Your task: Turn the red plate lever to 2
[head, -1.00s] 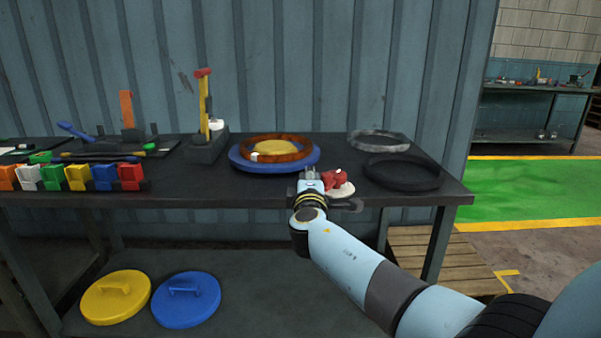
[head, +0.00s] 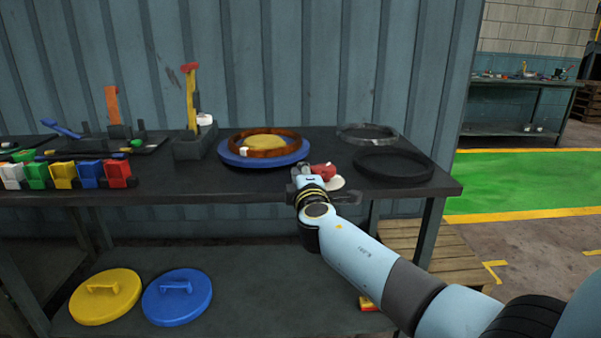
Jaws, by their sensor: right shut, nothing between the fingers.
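A red part (head: 323,171) with a round white piece (head: 335,183) sits near the front edge of the dark bench (head: 225,186). Which piece is the plate lever, and any numbers, I cannot make out. My right gripper (head: 304,172) is shut and empty, just left of the red part and partly in front of it. Whether they touch I cannot tell. Another red block (head: 117,174) ends the row of coloured blocks at left. A tall yellow lever with a red top (head: 190,68) stands on a dark base further back. My left gripper is not in view.
A blue disc (head: 233,158) bearing a brown ring (head: 290,142) lies behind my gripper. Grey (head: 367,128) and black (head: 394,150) rings lie to the right. Yellow (head: 90,307) and blue (head: 165,310) lids lie on the lower shelf. A wooden pallet (head: 425,248) is on the floor.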

